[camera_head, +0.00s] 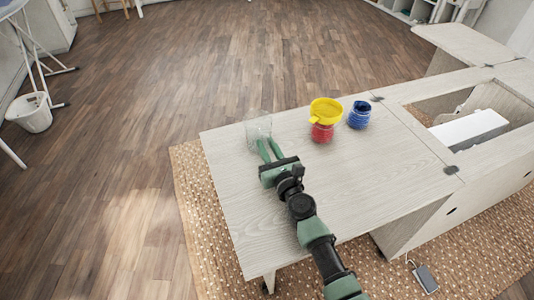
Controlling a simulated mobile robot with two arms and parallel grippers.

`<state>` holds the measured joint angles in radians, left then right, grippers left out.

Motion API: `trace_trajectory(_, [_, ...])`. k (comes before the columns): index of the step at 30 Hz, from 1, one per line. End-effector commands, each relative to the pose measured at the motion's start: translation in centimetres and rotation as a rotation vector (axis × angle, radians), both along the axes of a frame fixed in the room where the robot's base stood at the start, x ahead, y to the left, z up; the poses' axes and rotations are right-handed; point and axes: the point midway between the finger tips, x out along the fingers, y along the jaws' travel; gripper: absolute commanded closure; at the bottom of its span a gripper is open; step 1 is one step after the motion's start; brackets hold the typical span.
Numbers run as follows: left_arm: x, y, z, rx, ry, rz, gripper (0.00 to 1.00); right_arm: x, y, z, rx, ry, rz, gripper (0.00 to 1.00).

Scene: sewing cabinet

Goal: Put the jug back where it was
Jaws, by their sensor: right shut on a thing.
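A clear, see-through vessel that looks like the jug (258,126) is at the far left part of the pale wooden tabletop (330,200). My right gripper (268,150), with green fingers, reaches it from the front and is shut on it. The jug looks upright. Its outline is faint, and I cannot tell whether its base touches the tabletop. My left gripper is out of view.
A yellow funnel (325,110) sits on a jar with red contents (322,133), right of the jug. A jar with blue contents (359,115) stands beside it. The cabinet opening with a white machine (468,130) is at right.

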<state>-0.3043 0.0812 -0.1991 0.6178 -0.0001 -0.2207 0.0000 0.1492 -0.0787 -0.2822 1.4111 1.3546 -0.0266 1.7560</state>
Motion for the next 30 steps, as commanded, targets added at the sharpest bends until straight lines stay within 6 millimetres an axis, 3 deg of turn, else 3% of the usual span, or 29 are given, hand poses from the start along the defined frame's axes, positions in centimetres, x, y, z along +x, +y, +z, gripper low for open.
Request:
trace_trajectory(8, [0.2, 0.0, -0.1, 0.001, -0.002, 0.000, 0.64, 0.0, 0.0, -0.1, 0.000, -0.001, 0.000, 1.00])
trace_trajectory(9, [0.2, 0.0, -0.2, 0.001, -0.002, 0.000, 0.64, 0.0, 0.0, -0.2, 0.000, 0.000, 0.000, 0.78])
trace_trajectory(11, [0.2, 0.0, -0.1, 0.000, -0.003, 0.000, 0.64, 0.0, 0.0, -0.1, 0.000, 0.000, 0.000, 0.61])
trace_trajectory(12, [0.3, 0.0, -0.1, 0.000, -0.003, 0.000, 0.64, 0.0, 0.0, -0.1, 0.000, 0.000, 0.000, 0.59])
trace_trajectory(23, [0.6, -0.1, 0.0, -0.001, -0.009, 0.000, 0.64, -0.3, -0.1, -0.1, 0.001, 0.001, 0.000, 0.59])
trace_trajectory(30, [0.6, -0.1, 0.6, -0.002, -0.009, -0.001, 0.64, -4.2, -1.4, -0.2, 0.000, 0.002, 0.000, 0.59])
